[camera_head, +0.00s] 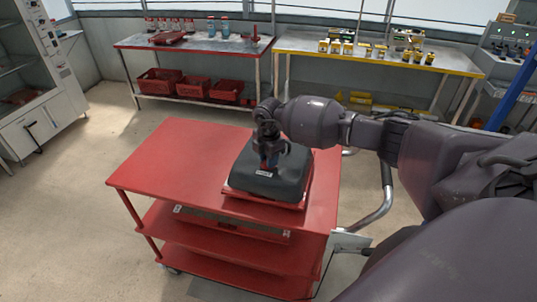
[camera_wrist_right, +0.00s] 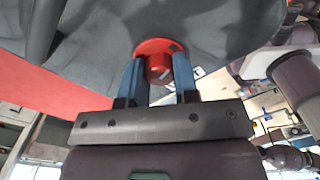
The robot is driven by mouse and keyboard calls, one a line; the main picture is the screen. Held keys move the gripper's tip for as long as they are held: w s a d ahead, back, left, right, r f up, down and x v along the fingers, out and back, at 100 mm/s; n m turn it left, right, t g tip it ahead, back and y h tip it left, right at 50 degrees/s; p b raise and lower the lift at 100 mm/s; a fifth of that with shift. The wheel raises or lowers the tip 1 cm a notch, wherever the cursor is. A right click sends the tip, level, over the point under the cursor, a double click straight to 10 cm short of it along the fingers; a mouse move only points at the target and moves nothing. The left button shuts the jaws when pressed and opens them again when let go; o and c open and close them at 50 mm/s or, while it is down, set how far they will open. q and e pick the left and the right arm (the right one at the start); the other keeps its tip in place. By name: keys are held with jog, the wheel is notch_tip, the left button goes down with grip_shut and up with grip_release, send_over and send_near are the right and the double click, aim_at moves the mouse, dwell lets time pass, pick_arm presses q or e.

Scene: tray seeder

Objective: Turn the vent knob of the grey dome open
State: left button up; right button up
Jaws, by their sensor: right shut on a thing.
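The grey dome (camera_head: 262,185) sits on a red tray (camera_head: 237,193) on the top of a red cart. It has a small white label on its front side. My right gripper (camera_head: 270,160) is over the top of the dome, pointing down. In the right wrist view the red vent knob (camera_wrist_right: 158,62) stands on the dome (camera_wrist_right: 220,35) between the two blue fingers of the right gripper (camera_wrist_right: 158,76). The fingers are shut on the knob. In the head view the gripper hides most of the knob. My left gripper is not in view.
The red cart (camera_head: 165,180) has free room on its top left of the dome and a metal handle (camera_head: 385,195) at its right. Behind it stand a bench with red crates (camera_head: 160,82) and a yellow-edged bench (camera_head: 300,45) with small boxes. A white cabinet (camera_head: 30,90) is at the left.

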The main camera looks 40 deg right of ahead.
jog(key=shift+m, duration=0.6)
jog(key=shift+m+p, duration=0.3)
jog(key=shift+p, duration=0.05)
jog(key=o, duration=0.9)
jog(key=shift+r, duration=0.15)
notch_tip(320, 180, up, 11)
jog(key=shift+f+b, duration=0.2)
jog(key=shift+b, duration=0.4)
